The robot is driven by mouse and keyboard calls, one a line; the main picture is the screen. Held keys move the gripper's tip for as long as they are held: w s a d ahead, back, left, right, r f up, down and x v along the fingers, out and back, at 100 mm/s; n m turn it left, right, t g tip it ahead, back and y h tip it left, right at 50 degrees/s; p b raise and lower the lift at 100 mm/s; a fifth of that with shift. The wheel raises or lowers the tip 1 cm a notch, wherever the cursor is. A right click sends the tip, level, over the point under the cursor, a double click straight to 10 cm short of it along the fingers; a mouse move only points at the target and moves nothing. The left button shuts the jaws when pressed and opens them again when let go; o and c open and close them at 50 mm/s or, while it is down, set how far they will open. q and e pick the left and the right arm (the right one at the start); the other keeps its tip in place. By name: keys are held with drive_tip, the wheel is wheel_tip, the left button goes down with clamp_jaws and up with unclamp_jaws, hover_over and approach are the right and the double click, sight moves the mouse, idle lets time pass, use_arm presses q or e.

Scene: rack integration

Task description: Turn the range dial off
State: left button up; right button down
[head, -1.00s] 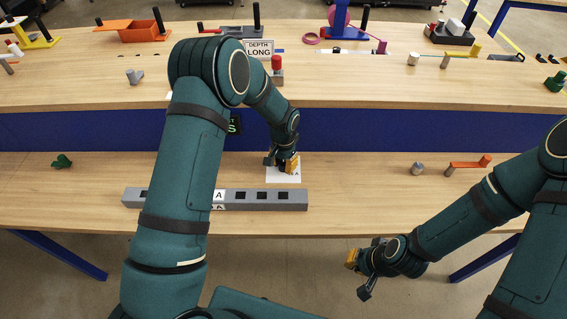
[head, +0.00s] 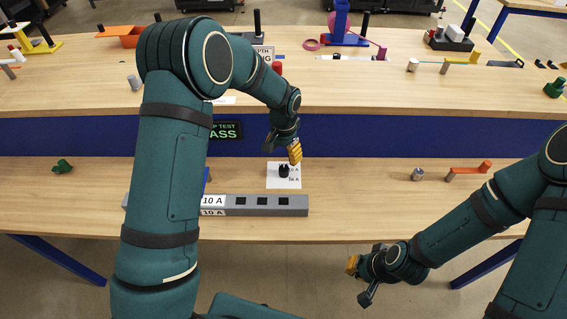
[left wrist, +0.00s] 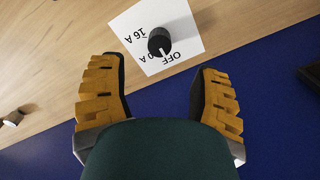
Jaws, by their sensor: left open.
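The range dial (head: 284,171) is a black knob on a white card (head: 274,184) on the front bench. In the left wrist view the dial (left wrist: 159,42) stands on the card (left wrist: 192,45), marked OFF, 16 A and another partly covered rating. A pale bar shows on the knob, but I cannot tell for certain which mark it points to. My left gripper (head: 283,147) is open and empty, just behind and above the dial, apart from it. Its two orange-padded fingers (left wrist: 158,96) are spread wide. My right gripper (head: 357,279) hangs in front of the bench; its opening is unclear.
A grey strip with square sockets and a 10 A label (head: 263,203) lies in front of the card. A display reading PASS (head: 227,130) is behind my left arm. A green piece (head: 62,166) and an orange lever (head: 469,168) lie to the sides.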

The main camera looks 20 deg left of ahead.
sight(283, 168)
use_arm(q)
drive_tip(key=shift+r, duration=1.95)
